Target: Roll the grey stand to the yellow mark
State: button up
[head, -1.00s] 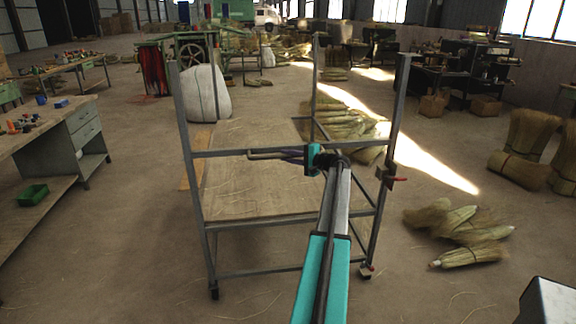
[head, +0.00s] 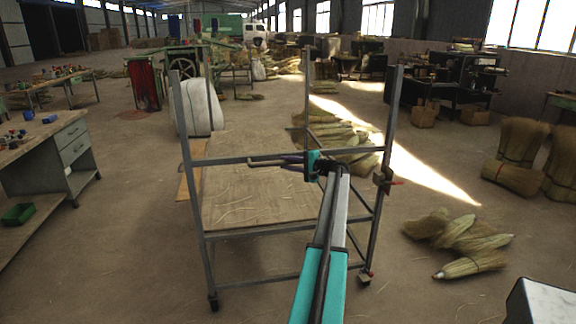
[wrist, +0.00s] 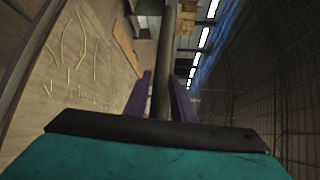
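The grey stand (head: 198,215) is a tall, open metal frame with posts, rails and casters, upright in front of me in the head view. A wooden board (head: 235,200) shows within its frame. My gripper (head: 280,161) is at its near crossbar. In the wrist view, the two purple fingers of my gripper (wrist: 163,95) lie on either side of a grey bar (wrist: 166,55) of the stand and look closed on it. A tan-orange strip (head: 183,185) lies left of the stand; I cannot tell if it is a mark. No clear yellow mark shows.
A workbench with drawers (head: 72,147) stands at left, with a green bin (head: 18,213) on its lower shelf. Straw bundles (head: 465,243) lie on the floor at right. A white sack (head: 203,108) stands behind the stand. Bare floor lies between the bench and the stand.

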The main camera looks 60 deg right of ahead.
jog(key=shift+o, duration=1.1)
jog(key=shift+s, duration=0.1)
jog(key=s+r+b, duration=0.2)
jog(key=s, duration=1.1)
jog(key=shift+s+a, duration=0.35)
jog(key=shift+a, duration=0.05)
jog(key=shift+f, duration=0.1)
